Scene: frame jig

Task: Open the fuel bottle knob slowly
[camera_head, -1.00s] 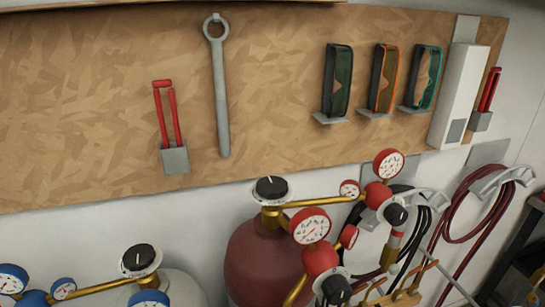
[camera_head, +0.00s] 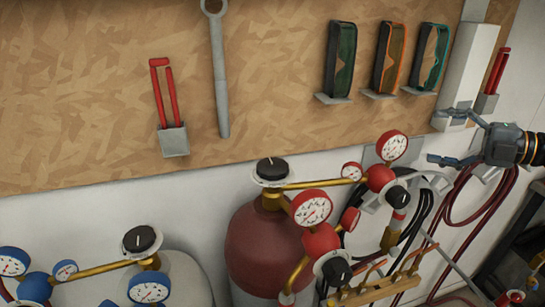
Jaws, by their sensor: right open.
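The fuel bottle (camera_head: 265,250) is a dark red cylinder at the lower middle of the head view. Its black knob (camera_head: 272,169) sits on top, with a white dial ring under it. A brass pipe runs right from the knob to a red regulator with gauges (camera_head: 311,208). My right gripper (camera_head: 442,138) comes in from the right edge, its fingers spread and pointing left, with nothing between them. It is to the right of the knob and well apart from it, near the upper right gauge. My left gripper is not in view.
A white bottle with a black knob (camera_head: 142,240) and blue gauges (camera_head: 150,289) stands at the lower left. Hoses hang at the right (camera_head: 489,210). A wrench (camera_head: 218,75), red tools and goggles hang on the wooden board. Space above the red bottle's knob is clear.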

